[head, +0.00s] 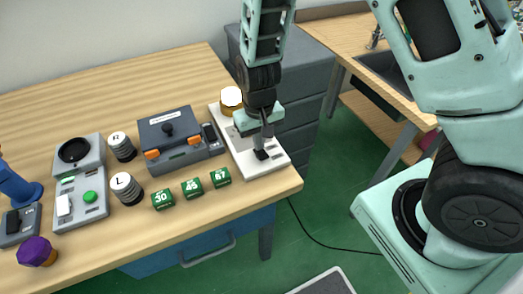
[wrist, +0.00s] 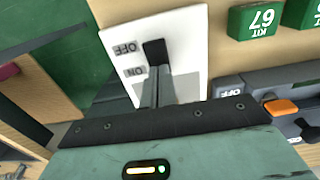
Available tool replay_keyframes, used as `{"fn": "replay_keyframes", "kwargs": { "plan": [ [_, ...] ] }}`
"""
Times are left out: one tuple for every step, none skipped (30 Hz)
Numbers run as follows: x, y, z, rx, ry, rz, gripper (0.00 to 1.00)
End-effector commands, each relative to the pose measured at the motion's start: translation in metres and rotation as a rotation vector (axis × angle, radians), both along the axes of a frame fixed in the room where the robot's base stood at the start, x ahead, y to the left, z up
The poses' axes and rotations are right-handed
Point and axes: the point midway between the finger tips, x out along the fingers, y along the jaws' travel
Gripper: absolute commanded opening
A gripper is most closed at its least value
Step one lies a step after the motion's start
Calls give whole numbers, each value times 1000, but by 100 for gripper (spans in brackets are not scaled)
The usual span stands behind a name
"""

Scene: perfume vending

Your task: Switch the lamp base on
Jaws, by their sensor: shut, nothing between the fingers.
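The lamp base (head: 280,161) is a white plate near the table's right corner, with a white-topped amber lamp (head: 231,98) at its far end. Its black switch (head: 261,155) is near the plate's front end. In the wrist view the white plate (wrist: 191,30) carries OFF and ON labels, and the black switch (wrist: 155,50) lies beside OFF. My gripper (head: 263,139) is shut and empty over the plate. In the wrist view its fingertips (wrist: 156,72) are at the switch's ON-side end; I cannot tell whether they touch. The fingers hide part of the plate.
A grey box with orange latches (head: 172,140) stands left of the lamp base, with a small switch unit (head: 212,138) between. Green numbered blocks (head: 193,188) line the front. A grey panel (head: 82,185) and striped cylinders (head: 126,188) stand farther left. The table's right edge is close.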

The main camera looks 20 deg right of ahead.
Motion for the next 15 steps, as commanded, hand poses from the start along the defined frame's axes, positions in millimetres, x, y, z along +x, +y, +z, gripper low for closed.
{"fn": "replay_keyframes", "kwargs": {
  "plan": [
    [0, 0, 8, 0, -1, 0, 0],
    [0, 0, 11, 1, -1, 0, 0],
    [0, 0, 14, 1, -1, 0, 0],
    [1, 0, 16, 1, -1, 0, 0],
    [1, 0, 19, 1, -1, 0, 0],
    [1, 0, 22, 1, -1, -1, 0],
    [1, 0, 24, 1, -2, -1, 0],
    [1, 0, 26, 1, -2, -1, 0],
    [1, 0, 29, 1, -2, -1, 0],
    [1, 0, 32, 1, -2, -1, 0],
    [1, 0, 34, 1, -2, -2, 0],
    [1, 0, 37, 1, -2, -2, 0],
    [1, 0, 39, 1, -2, -2, 0],
    [1, 0, 42, 1, -2, -2, 0],
    [1, 0, 45, 1, -2, -1, 0]
  ]
}}
